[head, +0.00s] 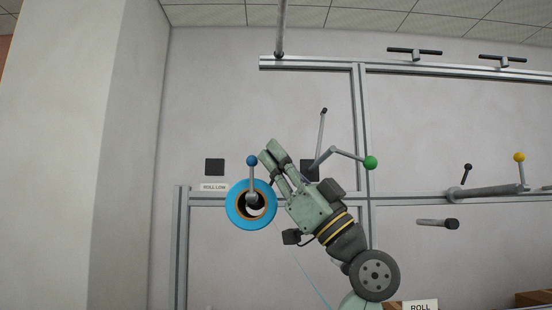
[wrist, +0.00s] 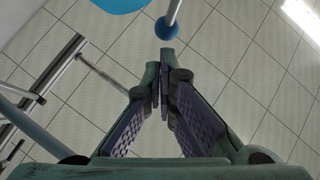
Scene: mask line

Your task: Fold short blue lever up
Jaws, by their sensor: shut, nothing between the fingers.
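The short blue lever shows in the head view as a blue ball (head: 252,160) on a short grey stem, which rises in the picture from the middle of a blue roll (head: 232,207). In the wrist view the blue ball (wrist: 166,28) is just beyond my fingertips, with its stem running up to the top edge. My gripper (head: 268,152) is shut and empty, its tips just right of the ball in the head view. The closed fingertips also show in the wrist view (wrist: 167,60). A small gap shows between tips and ball there; the exact depth is unclear.
A yellow-ball lever (head: 519,157) and a grey peg (head: 437,223) are farther right. Metal frame rails (head: 362,120) cross the wall. A "ROLL LOW" label (head: 214,187) sits left of the roll.

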